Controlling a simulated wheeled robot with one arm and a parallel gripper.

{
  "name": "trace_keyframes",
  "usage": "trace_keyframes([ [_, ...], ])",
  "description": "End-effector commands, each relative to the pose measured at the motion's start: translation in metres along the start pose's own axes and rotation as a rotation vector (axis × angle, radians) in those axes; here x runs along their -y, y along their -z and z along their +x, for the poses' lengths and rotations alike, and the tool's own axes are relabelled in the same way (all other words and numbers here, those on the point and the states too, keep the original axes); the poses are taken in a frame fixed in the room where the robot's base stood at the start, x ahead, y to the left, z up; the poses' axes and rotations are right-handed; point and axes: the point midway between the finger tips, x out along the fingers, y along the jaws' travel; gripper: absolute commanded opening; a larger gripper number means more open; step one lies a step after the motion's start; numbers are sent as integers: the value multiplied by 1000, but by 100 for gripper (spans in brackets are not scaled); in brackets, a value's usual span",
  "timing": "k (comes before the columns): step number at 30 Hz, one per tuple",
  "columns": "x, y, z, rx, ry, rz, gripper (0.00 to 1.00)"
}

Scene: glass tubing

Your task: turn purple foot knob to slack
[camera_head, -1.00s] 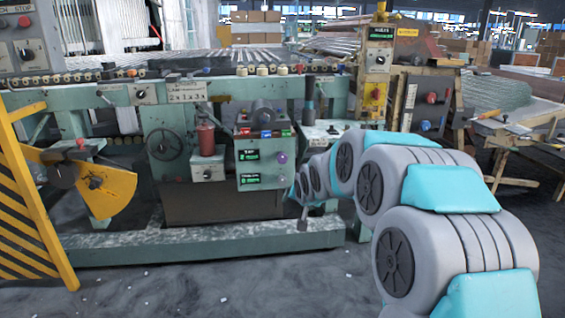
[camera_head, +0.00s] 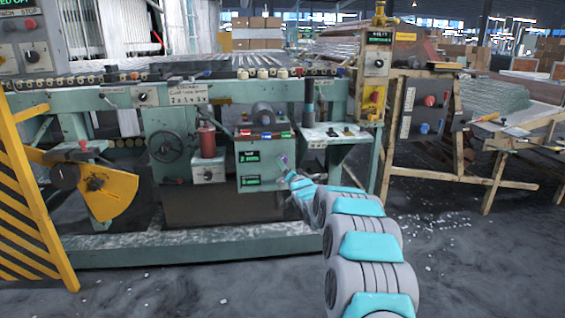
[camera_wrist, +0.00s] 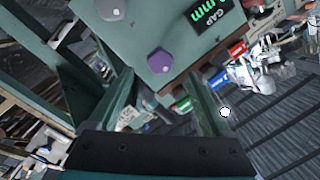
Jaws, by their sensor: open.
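The purple knob (camera_head: 284,161) sits on the right side of the green control panel (camera_head: 249,168) in the head view, partly covered by the end of my arm. In the wrist view the purple knob (camera_wrist: 159,61) shows as a faceted cap on the green panel face, just ahead of the gap between my fingers. My gripper (camera_wrist: 160,78) is open, with one finger on each side of the gap and nothing held. I cannot tell whether either finger touches the knob. In the head view my gripper (camera_head: 291,178) is at the panel's right edge, its fingers hard to make out.
A grey knob (camera_wrist: 112,9) and a green-lit display (camera_wrist: 211,12) are on the same panel. A green side table (camera_head: 333,132) stands right of the panel. A yellow-black striped barrier (camera_head: 30,200) is at left. Open floor lies in front of the machine.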

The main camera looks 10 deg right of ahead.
Motion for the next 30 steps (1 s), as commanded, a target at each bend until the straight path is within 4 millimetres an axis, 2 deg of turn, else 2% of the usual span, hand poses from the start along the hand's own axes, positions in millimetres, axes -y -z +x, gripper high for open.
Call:
trace_keyframes([
  [18, -1, 0, 58, 1, -3, -4, 82],
  [30, 0, 0, 73, 1, -3, -1, 82],
])
